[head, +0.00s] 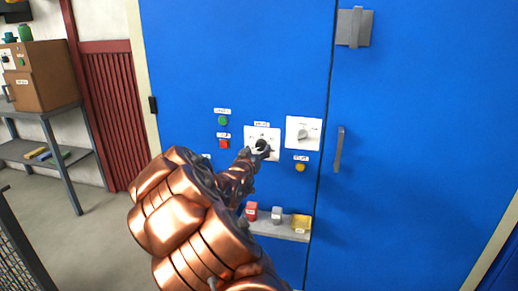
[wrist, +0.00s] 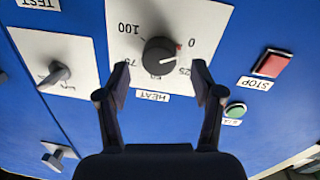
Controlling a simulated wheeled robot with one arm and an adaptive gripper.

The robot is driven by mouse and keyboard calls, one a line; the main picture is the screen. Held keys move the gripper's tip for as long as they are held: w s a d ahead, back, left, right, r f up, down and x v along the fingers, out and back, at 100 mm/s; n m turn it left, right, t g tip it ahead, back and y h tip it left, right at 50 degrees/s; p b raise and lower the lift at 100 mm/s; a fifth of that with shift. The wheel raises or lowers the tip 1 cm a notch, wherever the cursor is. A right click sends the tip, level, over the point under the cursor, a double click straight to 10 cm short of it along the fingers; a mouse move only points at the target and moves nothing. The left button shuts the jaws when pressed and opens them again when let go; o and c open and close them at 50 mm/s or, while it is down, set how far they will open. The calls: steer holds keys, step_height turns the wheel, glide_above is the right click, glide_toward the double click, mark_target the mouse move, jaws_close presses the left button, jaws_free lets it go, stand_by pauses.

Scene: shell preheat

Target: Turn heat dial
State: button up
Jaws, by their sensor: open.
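The heat dial is a round black knob on a white plate (head: 250,133) on the blue cabinet front. In the wrist view, upside down, the dial (wrist: 158,57) has a red mark by the 0, and the plate reads 25, 75 and 100, with a HEAT label (wrist: 152,96). My gripper (wrist: 158,88) is open, its two fingers apart on either side of the dial's near edge. Nothing is between the fingertips. I cannot tell whether they touch the plate. In the head view my gripper (head: 257,151) covers part of the dial and plate.
Beside the dial are a green button (head: 223,120), a red STOP button (head: 223,144), a second white plate with a grey knob (head: 303,134) and a yellow button (head: 300,167). Below, a small shelf (head: 280,231) holds small blocks. A door handle (head: 338,149) projects at the right.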

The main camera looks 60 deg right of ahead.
mark_target(261, 146)
steer(key=shift+x, duration=1.2)
steer(key=shift+c, duration=0.2)
steer(key=c, duration=1.1)
steer(key=shift+f+m, duration=0.1)
steer(key=shift+m, duration=0.4)
steer(key=m+b, duration=0.3)
steer(key=m, duration=0.2)
steer(key=shift+s+r+m+y+b, duration=0.15)
steer(key=shift+m+b, duration=0.75)
steer(key=shift+m, duration=0.45)
steer(key=shift+w+r+m+y+b, duration=0.15)
steer(key=shift+m+b, duration=0.7)
steer(key=shift+m, duration=0.5)
steer(key=shift+s+f, duration=0.1)
